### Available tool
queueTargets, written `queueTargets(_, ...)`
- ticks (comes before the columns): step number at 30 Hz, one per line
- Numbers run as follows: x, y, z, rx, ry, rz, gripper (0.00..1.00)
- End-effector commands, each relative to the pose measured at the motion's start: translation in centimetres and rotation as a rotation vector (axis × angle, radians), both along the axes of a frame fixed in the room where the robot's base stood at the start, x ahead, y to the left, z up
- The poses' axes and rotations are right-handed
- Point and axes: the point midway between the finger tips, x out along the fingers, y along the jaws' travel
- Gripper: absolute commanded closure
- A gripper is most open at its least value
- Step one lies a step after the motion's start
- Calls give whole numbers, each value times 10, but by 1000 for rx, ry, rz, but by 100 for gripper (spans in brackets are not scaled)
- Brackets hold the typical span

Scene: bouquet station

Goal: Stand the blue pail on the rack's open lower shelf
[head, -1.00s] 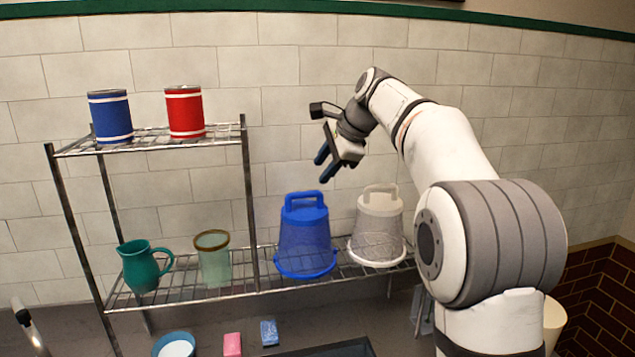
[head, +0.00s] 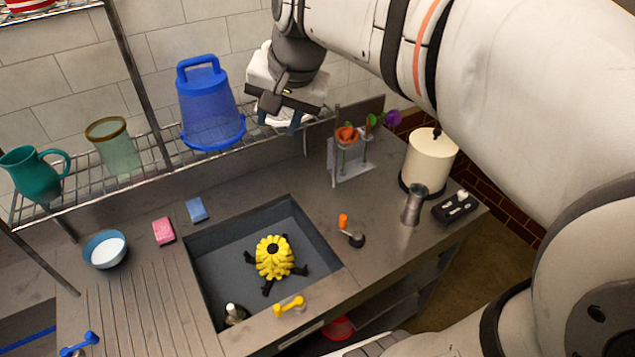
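The blue pail (head: 210,108) stands upright on the rack's lower wire shelf (head: 160,150), right of the rack post, with its wide end down and its handle up. My gripper (head: 308,118) is to the right of the blue pail and apart from it, pointing down. Its dark blue fingertips look spread, with nothing seen between them. The white pail (head: 272,121) is almost wholly hidden behind my gripper; only pale bits show. Whether my fingers touch it I cannot tell.
A green pitcher (head: 35,175) and a green glass (head: 115,150) stand on the lower shelf, left of the blue pail. Below are a bowl (head: 105,250), pink sponge (head: 163,231), blue sponge (head: 197,210) and a sink (head: 215,290) holding a yellow-black object (head: 275,257).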

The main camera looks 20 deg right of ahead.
Motion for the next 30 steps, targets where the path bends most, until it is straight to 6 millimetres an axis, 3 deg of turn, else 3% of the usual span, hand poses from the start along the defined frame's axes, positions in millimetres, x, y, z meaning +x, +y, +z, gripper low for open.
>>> queueTargets(1,-23,-4,-14,-44,-4,53,63)
queueTargets(6,-84,-19,-61,-192,-9,241,63)
queueTargets(12,-128,-28,-102,-300,-4,394,63)
queueTargets(17,-139,-36,-113,-326,0,432,63)
queueTargets(30,-139,-36,-113,-326,0,433,63)
